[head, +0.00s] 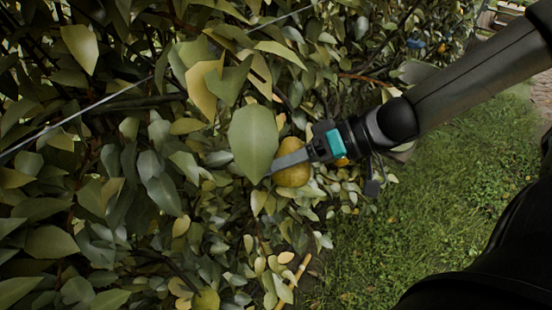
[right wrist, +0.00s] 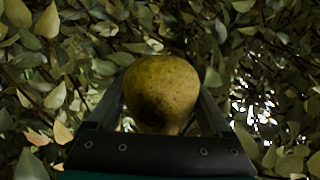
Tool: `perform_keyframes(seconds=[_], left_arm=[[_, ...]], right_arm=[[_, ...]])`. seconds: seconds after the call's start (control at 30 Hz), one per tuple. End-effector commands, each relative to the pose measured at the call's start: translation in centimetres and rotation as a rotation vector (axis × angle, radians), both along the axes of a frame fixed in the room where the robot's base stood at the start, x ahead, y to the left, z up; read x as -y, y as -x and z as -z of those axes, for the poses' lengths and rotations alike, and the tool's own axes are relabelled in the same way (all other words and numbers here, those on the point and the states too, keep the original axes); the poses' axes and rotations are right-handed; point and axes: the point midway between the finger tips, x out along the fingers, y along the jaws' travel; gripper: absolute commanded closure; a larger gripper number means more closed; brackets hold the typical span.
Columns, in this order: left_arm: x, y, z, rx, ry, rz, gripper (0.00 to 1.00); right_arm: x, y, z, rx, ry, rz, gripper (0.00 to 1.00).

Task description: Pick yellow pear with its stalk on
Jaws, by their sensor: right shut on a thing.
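A yellow pear (head: 293,175) hangs at the right side of the leafy hedge in the head view. My right gripper (head: 285,165) is at the pear, with one finger across its front. In the right wrist view the speckled yellow pear (right wrist: 162,88) sits between the two fingers of my right gripper (right wrist: 164,95), which is shut on it. The pear's stalk is not visible in either view; a large leaf hides part of the pear's left side in the head view. My left gripper is not in view.
Dense leaves and branches (head: 150,180) fill the left and middle. A thin wire (head: 85,115) runs slantwise through them. Another yellow fruit (head: 342,161) shows partly behind my right gripper. Open grass (head: 430,190) lies at the right, with a paved path (head: 541,92) at the far right.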

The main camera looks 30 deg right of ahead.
Motion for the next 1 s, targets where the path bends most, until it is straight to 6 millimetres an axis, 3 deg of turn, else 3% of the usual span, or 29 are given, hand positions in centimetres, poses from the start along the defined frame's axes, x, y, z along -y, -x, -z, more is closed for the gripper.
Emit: perform_keyframes(seconds=[0.53, 1.0], left_arm=[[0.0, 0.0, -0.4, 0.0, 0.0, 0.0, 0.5], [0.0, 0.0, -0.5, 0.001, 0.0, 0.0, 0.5]], right_arm=[[-1.7, 2.6, 0.5, 0.002, -0.004, -0.001, 0.85], [-1.7, 2.7, 0.6, 0.012, 0.004, -0.001, 0.85]])
